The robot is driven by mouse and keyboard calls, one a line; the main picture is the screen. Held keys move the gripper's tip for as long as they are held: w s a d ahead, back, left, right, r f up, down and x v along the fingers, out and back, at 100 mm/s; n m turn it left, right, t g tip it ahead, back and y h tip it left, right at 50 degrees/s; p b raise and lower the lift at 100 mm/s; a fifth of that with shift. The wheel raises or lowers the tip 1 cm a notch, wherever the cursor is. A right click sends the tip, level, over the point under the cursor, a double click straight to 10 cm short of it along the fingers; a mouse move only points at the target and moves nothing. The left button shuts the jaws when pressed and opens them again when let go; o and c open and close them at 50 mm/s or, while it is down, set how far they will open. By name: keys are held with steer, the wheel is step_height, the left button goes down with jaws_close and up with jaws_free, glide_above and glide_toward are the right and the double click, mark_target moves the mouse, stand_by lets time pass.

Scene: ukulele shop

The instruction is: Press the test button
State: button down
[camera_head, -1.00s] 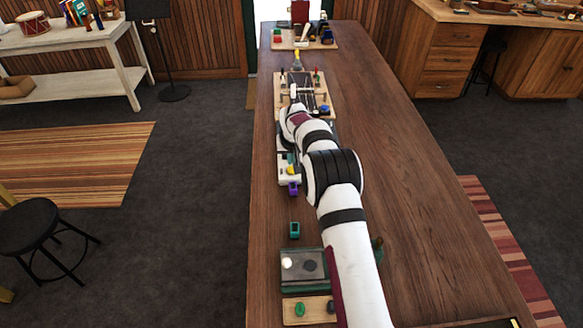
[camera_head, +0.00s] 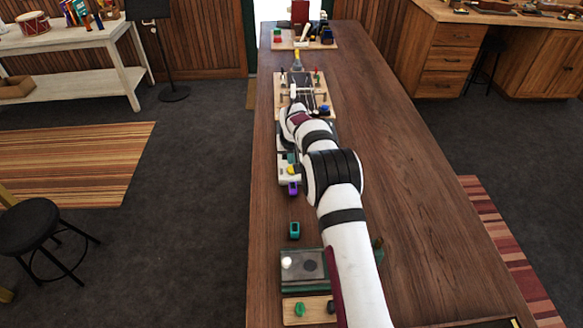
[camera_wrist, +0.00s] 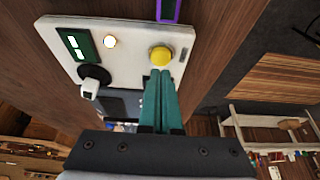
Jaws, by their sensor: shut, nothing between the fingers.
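The yellow round button (camera_wrist: 160,57) sits on a white panel (camera_wrist: 133,53) in the wrist view. My gripper (camera_wrist: 159,72) has its teal fingers together with nothing between them. The fingertips are right at the button's near edge; I cannot tell whether they touch it. The panel also carries a green plate with two white bars (camera_wrist: 77,44), a pale round light (camera_wrist: 110,41) and a black knob with a white lever (camera_wrist: 92,80). In the head view the yellow button (camera_head: 291,170) shows small beside my arm, and the teal fingers (camera_head: 291,158) are just beyond it.
A purple object (camera_head: 293,188) lies just in front of the panel, and a teal one (camera_head: 295,230) lies nearer. A tray with a white ball (camera_head: 287,262) is closer still. Boards with small parts (camera_head: 281,98) stand farther back. The tabletop right of my arm (camera_head: 400,200) is clear.

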mark_target(292, 169)
steer(key=shift+f, duration=0.1)
stand_by(0.3)
steer(key=shift+f, duration=0.9)
steer(key=shift+r, duration=3.75)
